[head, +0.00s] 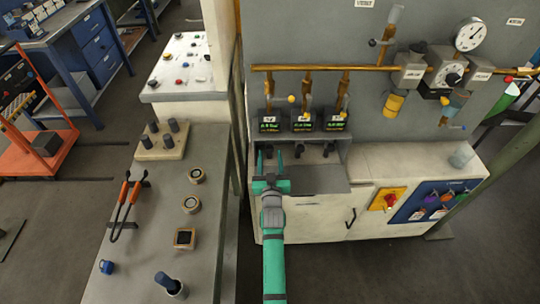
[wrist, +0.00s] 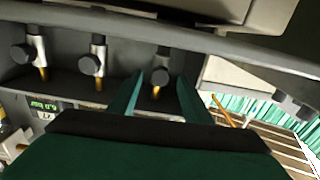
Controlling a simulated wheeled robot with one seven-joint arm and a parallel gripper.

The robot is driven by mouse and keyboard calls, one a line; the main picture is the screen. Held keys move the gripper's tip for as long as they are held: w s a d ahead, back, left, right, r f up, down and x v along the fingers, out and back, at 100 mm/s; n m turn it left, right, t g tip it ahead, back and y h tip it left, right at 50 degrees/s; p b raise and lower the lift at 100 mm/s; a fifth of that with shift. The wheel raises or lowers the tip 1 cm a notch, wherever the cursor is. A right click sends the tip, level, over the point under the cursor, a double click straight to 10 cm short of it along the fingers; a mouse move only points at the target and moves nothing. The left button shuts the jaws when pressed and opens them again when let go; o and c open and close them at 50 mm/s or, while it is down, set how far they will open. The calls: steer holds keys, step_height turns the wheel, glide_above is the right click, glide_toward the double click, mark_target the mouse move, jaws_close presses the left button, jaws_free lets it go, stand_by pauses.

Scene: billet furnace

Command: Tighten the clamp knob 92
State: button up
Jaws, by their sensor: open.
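Three dark round clamp knobs sit in a row in the recess under the displays: a left knob (head: 268,151), a middle knob (head: 299,150) and a right knob (head: 326,150). No number 92 is readable on them. My gripper (head: 269,158) is open and empty at the left knob. The wrist view appears upside down. There the fingertips of my gripper (wrist: 157,80) stand on either side of the rightmost knob (wrist: 160,76), which shows on a metal stem with a brass end. Whether the fingers reach around it or stop short, I cannot tell.
Three lit displays (head: 303,124) stand above the knobs, under brass pipes (head: 350,69). The recess walls and ledge are close to my gripper. A red switch on a yellow plate (head: 388,199) is to the right. A grey bench (head: 160,238) with tools stands left.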

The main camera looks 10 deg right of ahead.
steer(key=shift+w+d, duration=0.1)
steer(key=shift+w, duration=0.5)
steer(key=c, duration=1.1)
steer(key=shift+o, duration=0.2)
steer(key=shift+m, duration=0.4)
steer(key=m, duration=0.3)
steer(key=shift+m, duration=2.7)
